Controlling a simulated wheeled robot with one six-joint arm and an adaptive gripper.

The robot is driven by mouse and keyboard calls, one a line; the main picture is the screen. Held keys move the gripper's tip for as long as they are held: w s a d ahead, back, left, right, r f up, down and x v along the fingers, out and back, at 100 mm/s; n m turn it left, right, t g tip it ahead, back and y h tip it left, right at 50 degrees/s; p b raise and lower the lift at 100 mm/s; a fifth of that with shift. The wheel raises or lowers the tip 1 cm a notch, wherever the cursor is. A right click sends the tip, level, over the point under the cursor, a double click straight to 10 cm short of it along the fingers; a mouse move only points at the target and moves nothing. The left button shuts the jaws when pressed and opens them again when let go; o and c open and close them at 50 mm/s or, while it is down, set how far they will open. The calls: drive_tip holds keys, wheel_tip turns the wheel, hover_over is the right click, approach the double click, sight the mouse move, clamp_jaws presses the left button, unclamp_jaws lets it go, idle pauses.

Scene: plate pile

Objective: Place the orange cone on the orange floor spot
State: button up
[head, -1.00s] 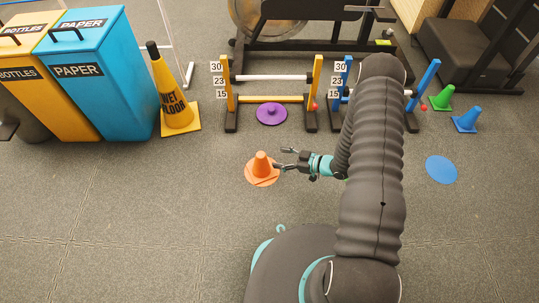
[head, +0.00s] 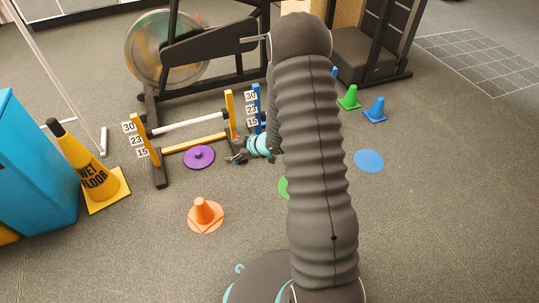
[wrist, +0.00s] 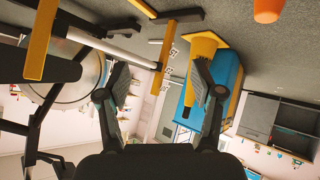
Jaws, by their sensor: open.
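The orange cone (head: 204,209) stands upright on the floor. Its base lies within the round orange floor spot (head: 192,222), whose rim shows around it. My gripper (head: 236,157) is up and to the right of the cone in the head view, near the small hurdles, clear of the cone. In the wrist view my gripper (wrist: 162,88) has its two fingers spread wide with nothing between them. A piece of the orange cone (wrist: 268,10) shows at the top edge of the wrist view.
A yellow wet-floor cone (head: 88,165) and blue bin (head: 30,170) stand left. A blue spot (head: 369,161), green cone (head: 349,97) and blue cone (head: 376,109) are right. A green spot (head: 283,187) is partly hidden by my arm.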

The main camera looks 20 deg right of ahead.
drive_tip(key=s+d+r+m+h, duration=0.2)
drive_tip(key=r+h, duration=0.1)
drive_tip(key=r, duration=0.5)
drive_tip(key=s+d+r+m+h, duration=0.2)
drive_tip(key=r, duration=0.6)
drive_tip(key=s+d+r+m+h, duration=0.2)
drive_tip(key=r+h, duration=0.1)
drive_tip(key=r, duration=0.5)
drive_tip(key=s+a+r+m+g, duration=0.1)
drive_tip(key=s+a+r+m, duration=0.1)
drive_tip(key=s, duration=0.7)
drive_tip(key=s+a+r+m+y, duration=0.1)
drive_tip(key=s+r, duration=0.3)
drive_tip(key=s, duration=0.5)
drive_tip(key=s+a+r+m+g, duration=0.1)
drive_tip(key=s+a+r+m, duration=0.1)
drive_tip(key=s, duration=0.7)
drive_tip(key=shift+s+a+r+m+g+y, duration=0.15)
drive_tip(key=shift+a+r+m+g+y, duration=0.15)
drive_tip(key=shift+a+r, duration=0.4)
drive_tip(key=shift+a, duration=0.1)
